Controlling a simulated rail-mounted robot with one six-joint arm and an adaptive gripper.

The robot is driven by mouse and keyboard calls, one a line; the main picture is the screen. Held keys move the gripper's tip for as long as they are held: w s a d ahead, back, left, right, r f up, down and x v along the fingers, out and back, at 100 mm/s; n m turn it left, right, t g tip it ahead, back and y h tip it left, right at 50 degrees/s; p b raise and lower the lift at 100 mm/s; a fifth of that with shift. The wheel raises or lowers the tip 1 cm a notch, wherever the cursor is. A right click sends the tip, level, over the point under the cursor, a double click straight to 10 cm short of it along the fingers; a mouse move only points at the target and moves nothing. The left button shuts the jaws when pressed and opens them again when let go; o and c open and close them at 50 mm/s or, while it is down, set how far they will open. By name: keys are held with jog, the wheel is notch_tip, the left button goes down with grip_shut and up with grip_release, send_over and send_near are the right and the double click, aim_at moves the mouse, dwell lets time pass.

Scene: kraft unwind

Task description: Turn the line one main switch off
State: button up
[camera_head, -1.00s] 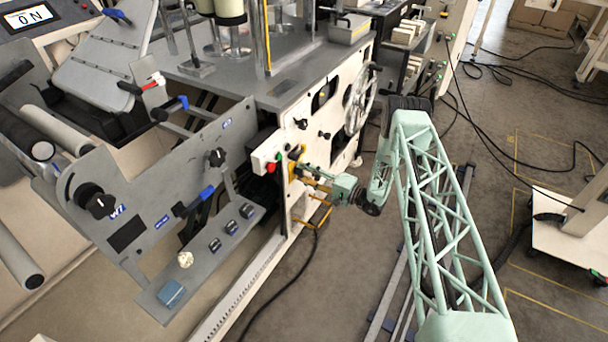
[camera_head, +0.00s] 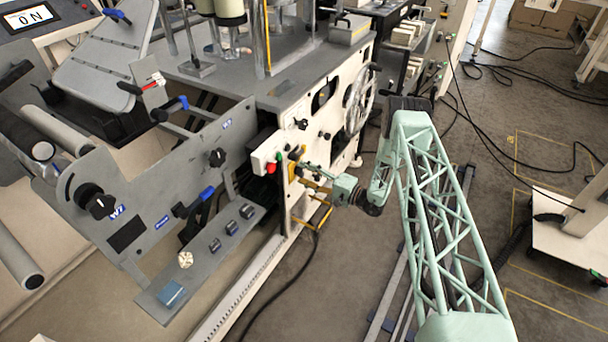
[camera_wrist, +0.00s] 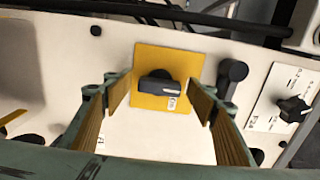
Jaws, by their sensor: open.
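The main switch (camera_wrist: 156,87) is a dark rotary handle on a yellow square plate (camera_wrist: 184,60), set in a cream machine panel in the wrist view. Its handle lies roughly level, with a small white tag at its lower right. My gripper (camera_wrist: 160,101) is open, with one tan-padded finger on each side of the handle and apart from it. In the head view my gripper (camera_head: 312,176) reaches the cream panel near its yellow plate (camera_head: 295,153). The switch handle is too small to make out there. A display (camera_head: 30,17) at the top left reads "ON".
A black lever knob (camera_wrist: 232,72) stands right of the yellow plate, close to the right finger. A black selector knob (camera_wrist: 293,108) on a white plate is farther right.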

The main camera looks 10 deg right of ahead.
jog(key=v, duration=1.1)
jog(key=shift+s+d, duration=0.25)
jog(key=shift+s, duration=0.05)
dwell(0.5)
